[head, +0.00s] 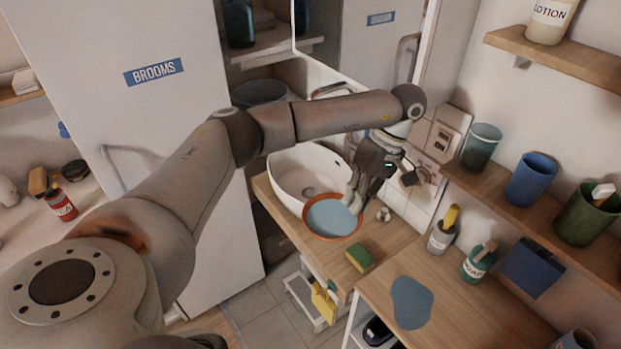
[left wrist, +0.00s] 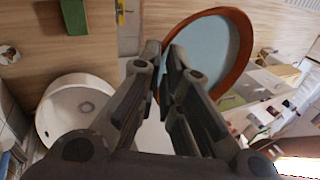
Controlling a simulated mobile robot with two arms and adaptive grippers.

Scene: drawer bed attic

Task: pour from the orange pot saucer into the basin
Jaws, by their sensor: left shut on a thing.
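The orange pot saucer (head: 331,217) holds a flat blue-grey liquid and is near the front edge of the white basin (head: 296,187) in the head view. My left gripper (head: 352,203) is shut on the saucer's rim at its right side. In the left wrist view the saucer (left wrist: 243,60) shows its orange rim and blue-grey contents, beside my left fingers (left wrist: 160,62). The basin (left wrist: 72,112) lies on the other side of the fingers there, apart from the saucer in that view. The inside of the basin looks empty of liquid. My right gripper is not seen.
A blue-grey puddle (head: 411,302) is on the nearer wooden top. Soap bottles (head: 479,262) stand by the wall. A shelf with cups (head: 530,180) runs along the right.

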